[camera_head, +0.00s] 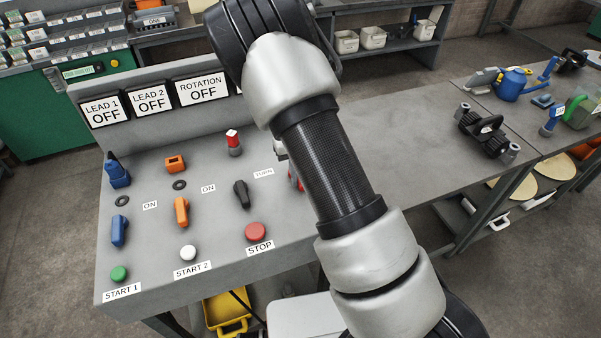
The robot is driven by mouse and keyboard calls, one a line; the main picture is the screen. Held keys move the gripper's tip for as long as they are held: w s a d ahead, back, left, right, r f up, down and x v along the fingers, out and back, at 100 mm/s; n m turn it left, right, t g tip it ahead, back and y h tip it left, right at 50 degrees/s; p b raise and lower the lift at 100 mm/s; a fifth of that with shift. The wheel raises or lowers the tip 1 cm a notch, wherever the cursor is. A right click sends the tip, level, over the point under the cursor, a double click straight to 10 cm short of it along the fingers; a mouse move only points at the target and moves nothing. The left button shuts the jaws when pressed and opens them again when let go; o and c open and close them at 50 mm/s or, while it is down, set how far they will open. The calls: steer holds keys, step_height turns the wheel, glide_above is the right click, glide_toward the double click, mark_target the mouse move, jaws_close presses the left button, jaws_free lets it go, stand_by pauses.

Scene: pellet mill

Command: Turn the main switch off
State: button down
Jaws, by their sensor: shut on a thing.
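A grey control panel (215,255) carries switches, plugs and buttons. A small red part (295,181), which looks like the main switch, shows at the left edge of my arm; most of it is hidden behind the arm. A light-grey sliver just above it looks like my gripper (280,148). The fingertips are hidden, but the gripper appears shut on the red part. The switch's angle cannot be told. A black selector (241,195) stands left of it, under a tilted label.
A red STOP button (255,231), white START 2 button (188,253) and green START 1 button (119,273) line the front edge. Signs along the back read OFF (203,90); another is mostly hidden. A bench with black parts (482,130) lies right of the arm.

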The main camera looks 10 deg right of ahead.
steer(key=c, duration=1.6)
jaws_free()
steer(key=shift+r, duration=0.1)
step_height(320, 180, up, 17)
steer(key=shift+r, duration=0.15)
